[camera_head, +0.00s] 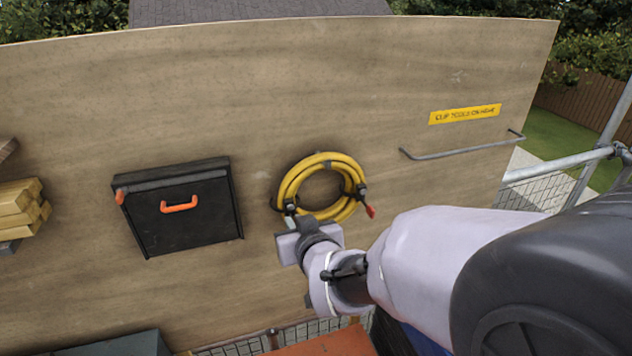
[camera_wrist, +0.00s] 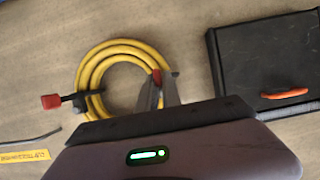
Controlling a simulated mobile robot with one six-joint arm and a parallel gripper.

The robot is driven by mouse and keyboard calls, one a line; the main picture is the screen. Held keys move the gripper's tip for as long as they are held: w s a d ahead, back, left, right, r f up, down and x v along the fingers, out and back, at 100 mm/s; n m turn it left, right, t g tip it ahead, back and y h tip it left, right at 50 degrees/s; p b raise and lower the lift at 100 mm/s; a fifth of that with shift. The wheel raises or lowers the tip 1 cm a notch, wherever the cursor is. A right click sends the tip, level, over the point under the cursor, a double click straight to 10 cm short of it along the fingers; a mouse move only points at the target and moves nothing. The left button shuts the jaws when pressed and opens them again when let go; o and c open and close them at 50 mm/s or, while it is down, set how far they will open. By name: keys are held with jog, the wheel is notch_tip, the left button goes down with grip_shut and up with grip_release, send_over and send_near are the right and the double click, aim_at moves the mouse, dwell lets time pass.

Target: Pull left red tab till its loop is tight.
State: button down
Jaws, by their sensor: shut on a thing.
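A coil of yellow hose (camera_head: 320,172) hangs on the plywood board; it also shows in the wrist view (camera_wrist: 95,65), which is turned about upside down. My gripper (camera_wrist: 158,90) is at the coil's lower left in the head view, its fingers shut on the left red tab (camera_wrist: 156,76). Only a little red shows between the fingers; the left loop is mostly hidden and I cannot tell how tight it is. The right red tab (camera_head: 370,211) hangs free from a black loop (camera_head: 361,191) at the coil's right; it also shows in the wrist view (camera_wrist: 50,101).
A black box (camera_head: 180,205) with an orange handle is on the board left of the coil. A grey rail (camera_head: 460,147) and yellow sign (camera_head: 465,114) are to the right. Timber blocks (camera_head: 20,210) lie at far left. Bare board surrounds the coil.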

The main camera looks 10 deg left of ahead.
jog(key=shift+s, duration=0.1)
jog(key=shift+s+d+b, duration=0.45)
jog(key=shift+s+b, duration=0.05)
jog(key=shift+s, duration=0.35)
jog(key=shift+s+d+b, duration=0.4)
jog(key=shift+s+b, duration=0.05)
jog(key=shift+s, duration=0.4)
jog(key=c, duration=1.5)
grip_release()
jog(key=shift+o, duration=0.7)
jog(key=o, duration=0.4)
